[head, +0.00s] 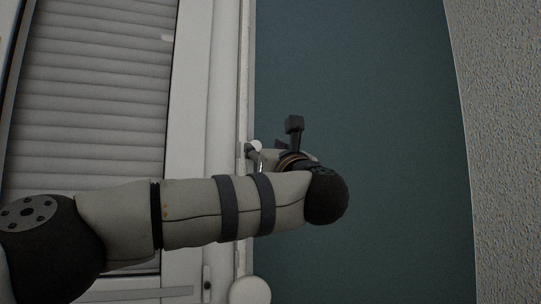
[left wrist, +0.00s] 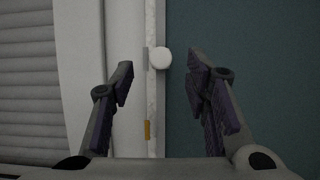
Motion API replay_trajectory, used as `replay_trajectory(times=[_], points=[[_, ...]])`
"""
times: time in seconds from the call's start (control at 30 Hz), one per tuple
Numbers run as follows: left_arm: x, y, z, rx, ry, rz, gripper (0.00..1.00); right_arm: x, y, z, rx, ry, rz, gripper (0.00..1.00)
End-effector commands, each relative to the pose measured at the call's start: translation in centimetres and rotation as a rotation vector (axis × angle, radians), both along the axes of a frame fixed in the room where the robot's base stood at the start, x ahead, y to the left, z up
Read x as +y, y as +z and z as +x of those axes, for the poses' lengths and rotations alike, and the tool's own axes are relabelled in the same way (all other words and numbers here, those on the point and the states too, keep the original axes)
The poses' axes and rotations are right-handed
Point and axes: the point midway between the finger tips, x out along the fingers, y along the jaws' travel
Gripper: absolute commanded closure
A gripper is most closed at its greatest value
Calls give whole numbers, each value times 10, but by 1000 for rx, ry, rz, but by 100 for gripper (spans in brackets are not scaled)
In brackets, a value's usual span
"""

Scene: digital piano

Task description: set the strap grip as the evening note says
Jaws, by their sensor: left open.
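A small white round knob, which looks like the strap grip (left wrist: 160,58), shows in the left wrist view against a pale vertical strip (left wrist: 151,95). It lies between my open fingertips in that picture, with a gap on each side. I cannot tell how far ahead of them it is. In the head view the white grip (head: 256,146) is partly hidden by my left gripper (head: 273,141), which is open and empty beside the strip. A small tan mark (left wrist: 147,130) is lower on the strip. No evening note is in view. My right gripper is not in view.
A window with a slatted grey shutter (head: 95,100) and white frame (head: 190,100) is on the left. A dark teal wall (head: 370,90) is on the right, then a rough pale surface (head: 505,150). Another white round thing (head: 250,290) is at the bottom.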

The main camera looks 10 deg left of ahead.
Motion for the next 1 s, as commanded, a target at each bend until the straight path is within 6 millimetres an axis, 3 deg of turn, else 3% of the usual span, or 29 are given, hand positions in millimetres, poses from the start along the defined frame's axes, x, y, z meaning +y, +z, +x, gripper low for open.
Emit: replay_trajectory(times=[0.23, 0.67, 0.77, 0.87, 0.97, 1.0], points=[[-18, -13, -28, -2, 1, 0, 57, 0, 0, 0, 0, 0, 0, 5], [-19, -14, -29, -1, 0, 1, 57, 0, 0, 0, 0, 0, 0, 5], [-26, -26, -24, 30, -7, 49, 57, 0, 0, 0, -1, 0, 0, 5], [-55, -77, -5, 158, -44, 262, 57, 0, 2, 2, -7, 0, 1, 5], [-91, -166, 10, 346, -111, 581, 57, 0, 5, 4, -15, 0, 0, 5], [-103, -204, 12, 417, -142, 708, 57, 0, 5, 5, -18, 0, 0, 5]])
